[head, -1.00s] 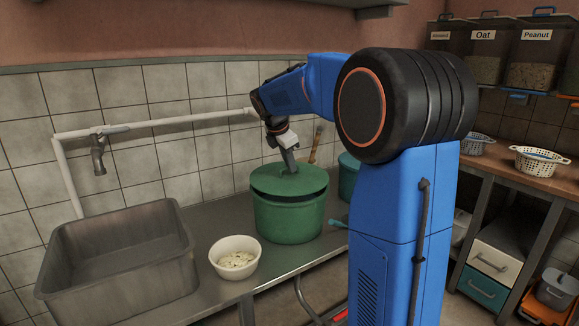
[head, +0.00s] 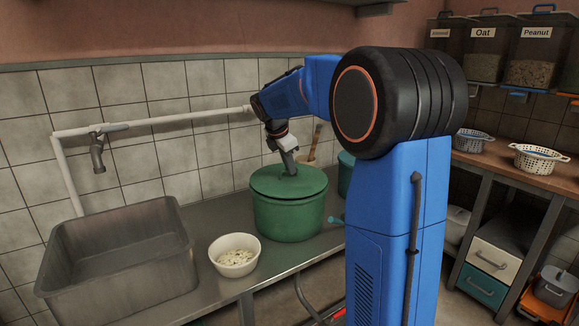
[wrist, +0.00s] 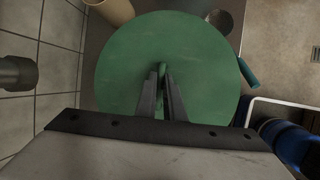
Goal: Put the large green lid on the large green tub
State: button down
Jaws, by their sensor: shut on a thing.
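The large green tub (head: 290,217) stands upright on the metal counter against the tiled wall. In the wrist view the lid (wrist: 205,60) fills the middle and hides the tub below. My gripper (head: 290,172) is above the lid's centre, shut on the lid's handle. In the wrist view my gripper's fingers (wrist: 162,85) close around the thin green handle. The far side of the rim is hidden.
A white bowl with pale contents (head: 235,262) stands close to the tub's left. A grey sink basin (head: 120,275) is further left. A second green container (head: 345,176) is partly hidden behind my arm. A teal-handled utensil (head: 336,220) lies right of the tub.

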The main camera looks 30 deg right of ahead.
jog(key=shift+f, duration=0.55)
jog(key=c, duration=1.8)
grip_release()
jog(key=v, duration=1.7)
jog(key=shift+s+a+r, duration=0.1)
jog(key=shift+a, duration=0.05)
